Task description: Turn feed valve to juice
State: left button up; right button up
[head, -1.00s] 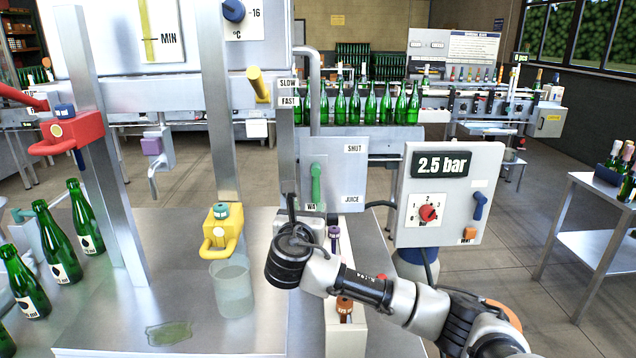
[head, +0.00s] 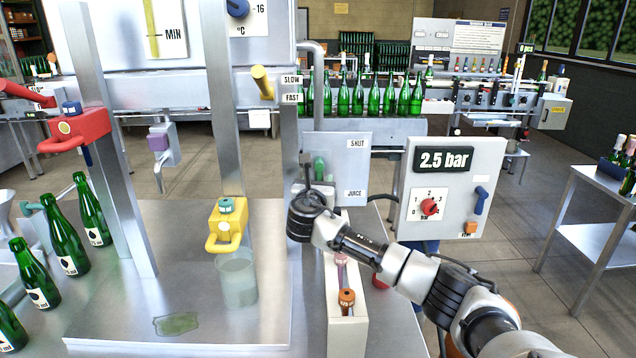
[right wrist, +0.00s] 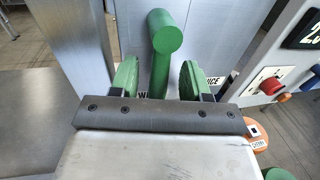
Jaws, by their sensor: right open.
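The green feed valve lever (head: 319,168) is on a grey panel (head: 352,158) with the labels SHUT at the top and JUICE at the lower right. A label at the lower left is mostly hidden. My right gripper (head: 314,183) is in front of the panel and covers the lever's lower part. In the right wrist view, the round end of the lever (right wrist: 166,40) lies between the two green-padded fingers of the right gripper (right wrist: 158,78). The fingers are open, with a gap on each side of it. My left gripper is out of view.
A box with a 2.5 bar display (head: 453,185) and red knob stands right of the panel. A white rack (head: 346,330) stands below my right arm. Green bottles (head: 65,240) stand far left.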

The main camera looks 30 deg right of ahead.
jog(key=shift+c, duration=0.3)
grip_shut()
jog(key=n+p, duration=0.2)
jog(key=p, duration=0.1)
jog(key=d+n+p, duration=0.1)
jog(key=n+p, duration=0.1)
jog(key=p, duration=0.1)
jog(key=s+n+t+p, duration=0.1)
jog(key=n+p, duration=0.1)
jog(key=p, duration=0.1)
jog(key=shift+d+r, duration=0.35)
jog(key=shift+r, duration=0.05)
jog(key=shift+s+d+n+t+p, duration=0.15)
jog(key=shift+d+n+t+p, duration=0.05)
jog(key=shift+n+p, duration=0.7)
jog(key=shift+s+d+n+t+p, duration=0.15)
jog(key=shift+n+t+p, duration=0.05)
jog(key=shift+n+p, duration=0.65)
